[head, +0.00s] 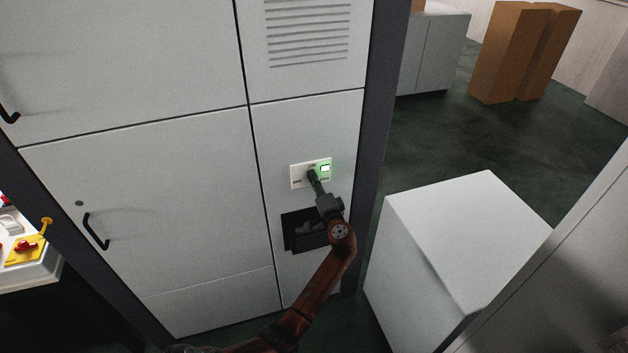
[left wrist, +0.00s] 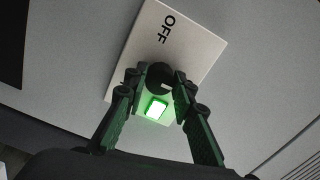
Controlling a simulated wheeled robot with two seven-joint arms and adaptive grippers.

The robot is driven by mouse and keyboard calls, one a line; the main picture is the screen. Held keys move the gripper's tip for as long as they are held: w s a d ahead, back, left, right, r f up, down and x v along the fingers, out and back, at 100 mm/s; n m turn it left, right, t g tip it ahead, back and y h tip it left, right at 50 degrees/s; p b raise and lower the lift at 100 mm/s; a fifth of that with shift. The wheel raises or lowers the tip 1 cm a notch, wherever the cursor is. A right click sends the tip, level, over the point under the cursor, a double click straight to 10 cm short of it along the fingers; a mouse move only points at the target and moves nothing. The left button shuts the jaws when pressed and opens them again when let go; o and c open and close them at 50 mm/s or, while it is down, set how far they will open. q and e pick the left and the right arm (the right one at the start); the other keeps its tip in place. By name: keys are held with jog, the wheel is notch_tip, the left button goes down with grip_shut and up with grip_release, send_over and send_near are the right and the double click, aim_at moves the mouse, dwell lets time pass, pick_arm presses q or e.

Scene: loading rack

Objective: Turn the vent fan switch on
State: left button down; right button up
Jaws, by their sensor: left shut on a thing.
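The vent fan switch is a white plate (head: 297,177) on the narrow right-hand cabinet panel, with small lettering that I cannot read reliably in the head view. A green lamp (head: 325,168) glows at its right side. In the left wrist view the plate (left wrist: 203,50) bears the word OFF, a round black knob (left wrist: 160,76) and the lit lamp (left wrist: 156,108). My left gripper (head: 312,178) reaches the plate from below. Its fingers (left wrist: 157,80) are shut on the knob from both sides and partly hide it. The knob's pointing direction is unclear. My right gripper is out of view.
A dark recessed vent (head: 296,241) lies below the switch, behind my left wrist. A white box-shaped block (head: 465,235) stands to the right. A cabinet door with a black handle (head: 95,231) is to the left. Brown boxes (head: 515,55) stand far back on open dark floor.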

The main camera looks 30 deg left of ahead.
pick_arm(q)
jog(key=shift+d+f, duration=0.1)
dwell(0.5)
jog(key=c, duration=1.6)
grip_release()
jog(key=v, duration=1.2)
